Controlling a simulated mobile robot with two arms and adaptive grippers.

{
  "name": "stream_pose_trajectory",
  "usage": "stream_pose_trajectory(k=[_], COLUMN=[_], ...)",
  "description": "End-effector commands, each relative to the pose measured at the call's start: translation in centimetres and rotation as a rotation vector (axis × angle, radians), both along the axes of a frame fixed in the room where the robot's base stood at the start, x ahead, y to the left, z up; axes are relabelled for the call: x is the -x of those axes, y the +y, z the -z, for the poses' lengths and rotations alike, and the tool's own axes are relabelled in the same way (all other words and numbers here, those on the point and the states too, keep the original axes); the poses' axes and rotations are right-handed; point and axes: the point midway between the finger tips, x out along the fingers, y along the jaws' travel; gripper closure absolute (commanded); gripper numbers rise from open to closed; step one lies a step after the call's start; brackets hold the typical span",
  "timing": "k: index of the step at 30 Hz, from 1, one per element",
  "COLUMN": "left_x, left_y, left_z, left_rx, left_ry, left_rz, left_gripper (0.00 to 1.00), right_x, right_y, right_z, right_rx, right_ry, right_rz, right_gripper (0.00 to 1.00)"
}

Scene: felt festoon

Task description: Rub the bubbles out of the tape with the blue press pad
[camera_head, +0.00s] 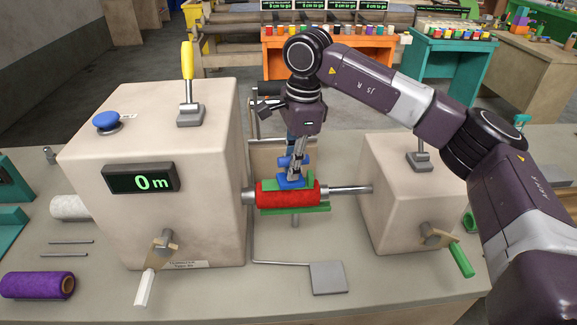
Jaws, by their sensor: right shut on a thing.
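My right gripper (297,168) points down over the middle of the bench, between two beige machine housings. It is shut on the blue press pad (291,182). The pad is on or just above the top of a red roll (303,196); I cannot tell whether they touch. The red roll sits on a metal shaft (350,190) between the housings, with green parts (295,211) in front of and behind it. I cannot make out the tape or any bubbles at this size. My left gripper is not in view.
The right housing (395,205) has a green-handled crank (460,260). A purple roll (38,285) lies at front left. A grey pedal-like plate (328,278) lies in front.

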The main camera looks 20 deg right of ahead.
Motion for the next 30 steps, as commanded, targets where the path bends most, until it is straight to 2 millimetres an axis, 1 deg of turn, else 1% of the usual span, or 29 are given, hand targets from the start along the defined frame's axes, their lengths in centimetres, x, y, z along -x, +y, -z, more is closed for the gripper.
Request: stream_pose_trajectory(k=[7,16,20,27,30], left_x=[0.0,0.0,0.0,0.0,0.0], left_y=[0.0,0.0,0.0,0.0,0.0], left_z=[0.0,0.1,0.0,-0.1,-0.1], left_rx=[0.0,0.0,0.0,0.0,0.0], left_ry=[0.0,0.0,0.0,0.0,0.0], left_rz=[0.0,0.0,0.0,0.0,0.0], left_gripper=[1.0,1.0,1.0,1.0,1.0], right_x=[0.1,0.4,0.2,-0.2,-0.3], right_y=[-0.2,-1.3,-0.9,0.8,1.1], right_z=[0.1,0.0,0.0,0.1,0.2], right_rx=[0.002,0.005,0.006,0.002,0.001], right_ry=[0.002,0.002,0.004,0.002,0.001], right_rz=[0.002,0.001,0.002,0.0,0.0], right_gripper=[1.0,1.0,1.0,1.0,1.0])
